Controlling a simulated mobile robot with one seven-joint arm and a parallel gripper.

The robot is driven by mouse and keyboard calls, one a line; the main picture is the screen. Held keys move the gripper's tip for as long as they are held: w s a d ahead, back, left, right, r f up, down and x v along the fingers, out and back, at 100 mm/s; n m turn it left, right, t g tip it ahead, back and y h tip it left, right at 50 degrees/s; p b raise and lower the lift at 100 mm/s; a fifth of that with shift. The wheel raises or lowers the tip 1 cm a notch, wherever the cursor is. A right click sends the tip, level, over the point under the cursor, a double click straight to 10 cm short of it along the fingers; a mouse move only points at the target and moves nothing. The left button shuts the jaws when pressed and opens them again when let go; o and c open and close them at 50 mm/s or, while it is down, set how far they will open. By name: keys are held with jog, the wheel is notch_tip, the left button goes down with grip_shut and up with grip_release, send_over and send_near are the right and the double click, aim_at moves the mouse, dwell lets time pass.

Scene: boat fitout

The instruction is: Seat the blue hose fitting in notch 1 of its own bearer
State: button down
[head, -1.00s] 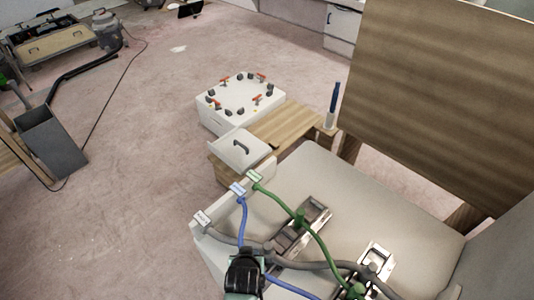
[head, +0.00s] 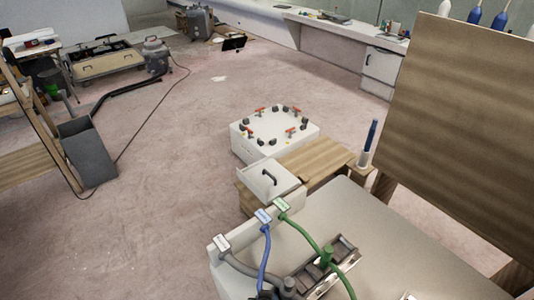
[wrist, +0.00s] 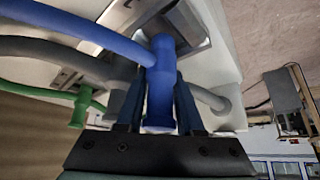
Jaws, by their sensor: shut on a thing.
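The blue hose fitting (wrist: 160,82) is upright between the two dark fingers of my gripper (wrist: 158,112) in the wrist view. My gripper is shut on it. The blue hose (wrist: 85,30) runs from it to the upper left; part of that hose shows in the head view (head: 266,250). A metal bearer (wrist: 195,45) lies just beyond the fitting's upper end. I cannot tell whether they touch, and the notches cannot be made out. In the head view a metal bearer (head: 342,250) lies on the pale surface, with the green fitting (head: 327,257) at it.
A grey hose (head: 245,265) and a green hose (head: 300,232) run close by. A grey fitting (head: 289,287) is near the lower edge. A wooden panel (head: 460,130) rises at the right.

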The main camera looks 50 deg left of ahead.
jog(key=shift+f+b, duration=0.5)
jog(key=shift+f, duration=0.05)
jog(key=shift+c, duration=2.3)
grip_release()
jog(key=v, duration=1.3)
jog(key=shift+a, duration=0.1)
